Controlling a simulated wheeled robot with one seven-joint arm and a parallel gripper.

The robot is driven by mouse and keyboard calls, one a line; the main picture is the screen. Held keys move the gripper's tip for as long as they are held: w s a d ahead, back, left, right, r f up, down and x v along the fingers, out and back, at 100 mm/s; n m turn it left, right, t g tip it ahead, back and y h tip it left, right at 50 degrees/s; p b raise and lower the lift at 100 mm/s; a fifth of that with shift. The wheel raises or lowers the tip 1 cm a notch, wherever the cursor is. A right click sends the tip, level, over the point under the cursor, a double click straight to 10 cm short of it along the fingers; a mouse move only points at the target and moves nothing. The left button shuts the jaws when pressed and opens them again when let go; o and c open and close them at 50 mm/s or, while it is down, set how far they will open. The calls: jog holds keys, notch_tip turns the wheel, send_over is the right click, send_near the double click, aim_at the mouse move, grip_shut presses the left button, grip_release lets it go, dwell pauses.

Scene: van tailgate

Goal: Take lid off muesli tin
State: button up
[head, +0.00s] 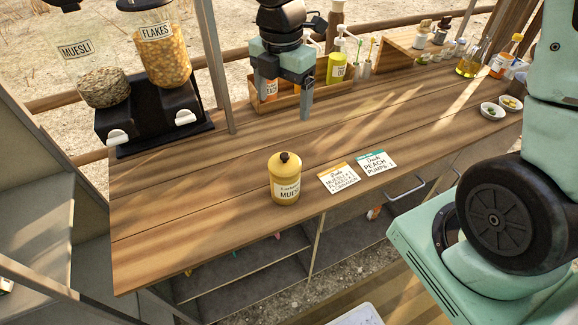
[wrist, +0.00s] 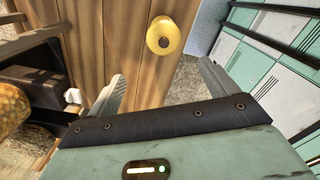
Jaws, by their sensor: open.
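The muesli tin (head: 285,184) is a yellow tin with a white label, standing upright on the wooden counter near its front edge. Its yellow lid (head: 285,161) with a dark knob is on top. In the wrist view the lid (wrist: 163,36) shows from above as a yellow disc with a dark centre, beyond my fingertips. My gripper (head: 281,103) is open and empty, above the counter, behind the tin in the head view and apart from it. In the wrist view my gripper (wrist: 162,80) has its two fingers spread wide.
Two dispensers, muesli (head: 103,85) and flakes (head: 158,50), stand at the back left on a black base. A wooden caddy (head: 290,103) with bottles is behind my gripper. Two cards (head: 339,178) lie right of the tin. Small bowls (head: 493,110) sit far right. The counter's left front is clear.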

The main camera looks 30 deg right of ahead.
send_over(285, 155)
jog(key=f, duration=0.7)
jog(key=w+f, duration=0.1)
jog(key=f, duration=0.2)
jog(key=shift+f, duration=0.15)
jog(key=f, duration=0.2)
jog(key=s+f+p, duration=0.1)
jog(key=f, duration=0.1)
jog(key=shift+f, duration=0.35)
jog(key=shift+f+p, duration=0.3)
jog(key=shift+f, duration=0.05)
jog(key=c, duration=1.2)
